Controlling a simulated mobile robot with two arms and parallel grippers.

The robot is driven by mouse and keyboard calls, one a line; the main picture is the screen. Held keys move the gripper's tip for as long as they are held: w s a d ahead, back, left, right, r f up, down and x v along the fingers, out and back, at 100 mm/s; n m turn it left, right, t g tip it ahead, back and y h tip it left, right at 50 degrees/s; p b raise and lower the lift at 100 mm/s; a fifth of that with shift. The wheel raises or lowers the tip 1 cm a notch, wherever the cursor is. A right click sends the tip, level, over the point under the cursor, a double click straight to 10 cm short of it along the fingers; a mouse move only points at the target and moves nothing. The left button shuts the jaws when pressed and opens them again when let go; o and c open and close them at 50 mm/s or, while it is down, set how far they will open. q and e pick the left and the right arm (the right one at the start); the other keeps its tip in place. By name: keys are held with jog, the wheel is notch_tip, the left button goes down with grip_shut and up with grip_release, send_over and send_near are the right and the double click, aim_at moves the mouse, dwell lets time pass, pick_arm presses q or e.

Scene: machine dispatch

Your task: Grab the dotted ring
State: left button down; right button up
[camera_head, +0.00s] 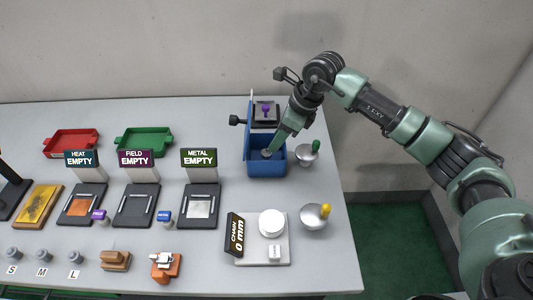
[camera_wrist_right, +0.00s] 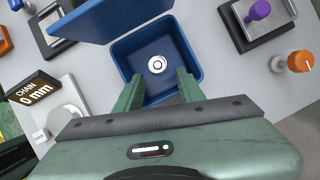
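In the head view my right gripper (camera_head: 272,148) reaches down into the box from the upper right. My left gripper is out of view.
The box's raised blue lid (camera_wrist_right: 110,18) stands beside its opening. Metal bowls (camera_head: 307,154) stand right of the box. A chain scale (camera_head: 262,240) is in front. Red (camera_head: 72,142) and green (camera_head: 143,142) trays and three EMPTY-labelled stations (camera_head: 138,206) are left.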

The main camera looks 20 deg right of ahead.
aim_at(266, 154)
jog(key=p+x, duration=0.1)
jog(key=x, duration=0.1)
jog(key=p+x, duration=0.1)
jog(key=x, duration=0.1)
jog(key=shift+s+a+f, duration=0.1)
jog(key=shift+a+f, duration=0.1)
jog(key=shift+a, duration=0.1)
jog(key=shift+f, duration=0.4)
grip_shut()
jog(key=shift+r, duration=0.1)
